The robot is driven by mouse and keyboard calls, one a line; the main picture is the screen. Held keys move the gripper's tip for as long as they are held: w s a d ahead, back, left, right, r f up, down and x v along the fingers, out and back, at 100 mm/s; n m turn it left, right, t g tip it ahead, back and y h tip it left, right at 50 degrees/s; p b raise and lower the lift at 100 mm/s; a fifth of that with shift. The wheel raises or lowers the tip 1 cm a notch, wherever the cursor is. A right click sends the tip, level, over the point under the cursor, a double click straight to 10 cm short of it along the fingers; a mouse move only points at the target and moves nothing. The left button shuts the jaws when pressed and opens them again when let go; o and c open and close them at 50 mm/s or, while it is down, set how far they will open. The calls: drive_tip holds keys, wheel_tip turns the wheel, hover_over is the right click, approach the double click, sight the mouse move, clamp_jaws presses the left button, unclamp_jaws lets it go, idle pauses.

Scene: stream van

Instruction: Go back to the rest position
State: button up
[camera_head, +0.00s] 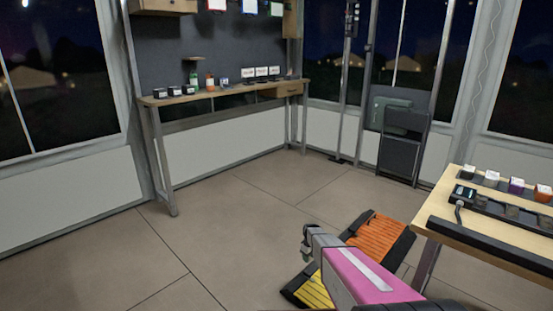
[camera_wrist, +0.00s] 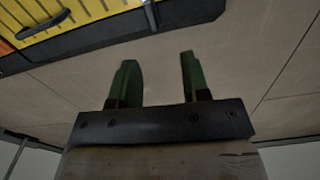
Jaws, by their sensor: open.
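My gripper (camera_wrist: 157,78) shows in the wrist view with its two green fingers apart and nothing between them. Bare floor lies behind the fingers. In the head view my pink and grey arm reaches up from the bottom edge, right of the middle, and I cannot make out the fingers there.
An orange and yellow slatted case (camera_head: 378,238) is beside and partly behind my arm; its yellow part (camera_wrist: 95,12) shows in the wrist view. A light table (camera_head: 480,229) with small containers stands right. A workbench (camera_head: 225,93) and folded chair (camera_head: 401,150) stand behind. The middle floor is clear.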

drive_tip(key=s+r+m, duration=0.8)
drive_tip(key=s+r, duration=2)
drive_tip(key=r, duration=0.2)
drive_tip(key=shift+s+a+r, duration=0.25)
drive_tip(key=shift+s+a, duration=0.15)
drive_tip(key=shift+a, duration=0.05)
